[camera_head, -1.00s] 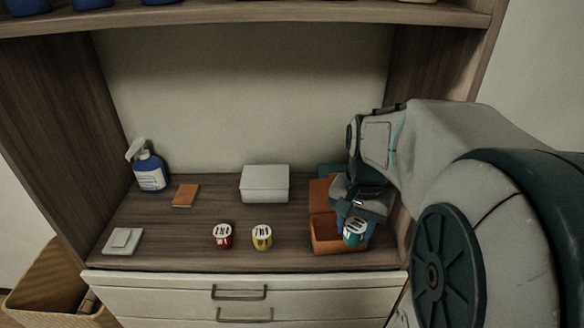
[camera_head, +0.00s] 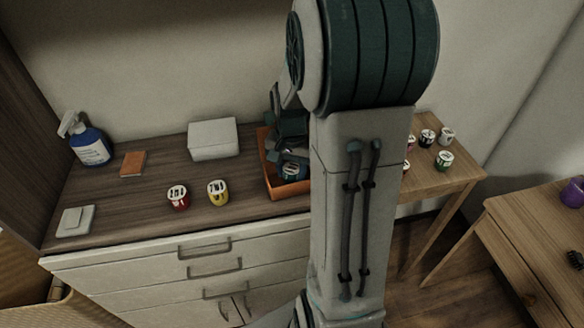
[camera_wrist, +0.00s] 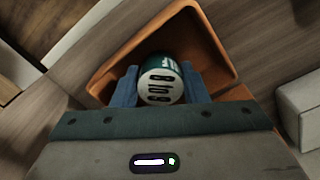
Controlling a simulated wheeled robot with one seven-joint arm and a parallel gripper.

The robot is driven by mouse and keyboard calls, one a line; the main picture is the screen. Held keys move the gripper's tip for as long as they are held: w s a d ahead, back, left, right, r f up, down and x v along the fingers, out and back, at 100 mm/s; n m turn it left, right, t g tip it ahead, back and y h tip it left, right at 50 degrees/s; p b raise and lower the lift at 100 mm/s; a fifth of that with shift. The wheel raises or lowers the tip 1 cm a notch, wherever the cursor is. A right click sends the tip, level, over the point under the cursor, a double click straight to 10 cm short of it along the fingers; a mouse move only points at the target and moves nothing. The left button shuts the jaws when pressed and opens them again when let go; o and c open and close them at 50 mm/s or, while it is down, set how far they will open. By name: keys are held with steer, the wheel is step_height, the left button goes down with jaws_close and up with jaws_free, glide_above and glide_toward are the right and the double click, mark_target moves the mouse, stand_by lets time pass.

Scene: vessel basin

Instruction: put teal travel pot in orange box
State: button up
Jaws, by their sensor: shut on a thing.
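The teal travel pot (camera_wrist: 160,80), with a white lid bearing dark marks, is between the two blue fingers of my gripper (camera_wrist: 164,88) in the wrist view. My gripper is shut on it. The pot is over or inside the orange box (camera_wrist: 222,28), within its walls as seen from above; I cannot tell whether it touches the floor of the box. In the head view my gripper (camera_head: 291,166) is at the orange box (camera_head: 290,190), and the pot (camera_head: 291,171) shows partly beneath it. My arm hides the right side of the box.
A red pot (camera_head: 178,198) and a yellow pot (camera_head: 217,193) stand left of the box. Several pots stand on a side table (camera_head: 440,178) at right.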

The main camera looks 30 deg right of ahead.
mark_target(291, 170)
steer(key=shift+f, duration=0.2)
steer(key=o, duration=0.9)
steer(key=shift+o, duration=0.2)
steer(key=shift+r, duration=0.1)
step_height(291, 170, up, 12)
steer(key=s+a+f+n+t, duration=0.1)
steer(key=s+a+n+t, duration=0.2)
steer(key=s+a+n, duration=0.6)
steer(key=s+a, duration=0.2)
steer(key=s, duration=0.1)
steer(key=shift+s+a+f, duration=0.15)
steer(key=shift+s+a, duration=0.15)
steer(key=shift+a, duration=0.05)
